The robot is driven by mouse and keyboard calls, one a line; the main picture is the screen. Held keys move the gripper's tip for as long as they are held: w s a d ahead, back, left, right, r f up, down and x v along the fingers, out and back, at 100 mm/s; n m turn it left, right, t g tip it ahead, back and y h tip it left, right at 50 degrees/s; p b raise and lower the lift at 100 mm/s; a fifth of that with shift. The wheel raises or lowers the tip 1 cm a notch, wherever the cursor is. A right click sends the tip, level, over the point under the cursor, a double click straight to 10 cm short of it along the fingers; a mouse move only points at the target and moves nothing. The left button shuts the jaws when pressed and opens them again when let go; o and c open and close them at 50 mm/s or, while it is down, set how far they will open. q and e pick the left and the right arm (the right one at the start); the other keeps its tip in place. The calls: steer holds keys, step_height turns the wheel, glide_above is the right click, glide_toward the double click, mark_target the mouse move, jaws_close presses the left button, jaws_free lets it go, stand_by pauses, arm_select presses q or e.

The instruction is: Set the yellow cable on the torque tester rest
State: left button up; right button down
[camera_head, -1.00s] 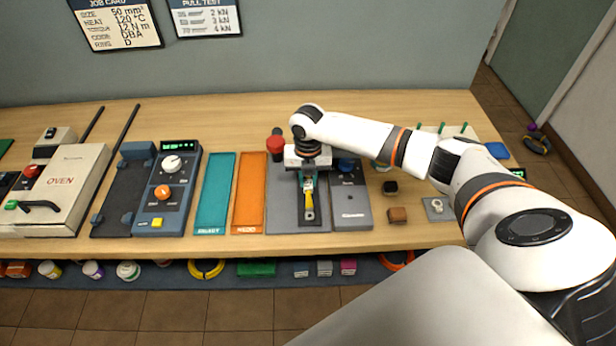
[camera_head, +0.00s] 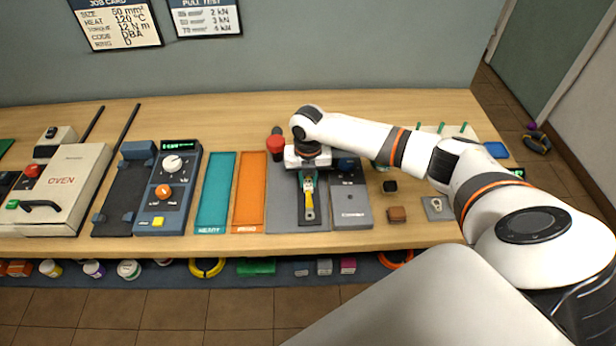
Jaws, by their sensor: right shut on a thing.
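The yellow cable (camera_head: 309,204) lies lengthwise over the dark rest (camera_head: 316,222) of the grey tester, with a metal lug at its near end. My right gripper (camera_head: 307,182) is above its far part and shut on it. Whether the cable touches the rest I cannot tell. The gripper hides the cable's far end and much of the tester (camera_head: 351,207). My left gripper is not in view.
Teal (camera_head: 215,195) and orange (camera_head: 249,195) trays lie left of the tester. A brown block (camera_head: 397,214) and a dark block (camera_head: 390,186) sit to the right. A blue-grey machine (camera_head: 168,190) and an oven (camera_head: 72,185) stand farther left.

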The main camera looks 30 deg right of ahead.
steer(key=shift+f, duration=0.35)
steer(key=c, duration=1.2)
jaws_free()
steer(key=shift+o, duration=0.2)
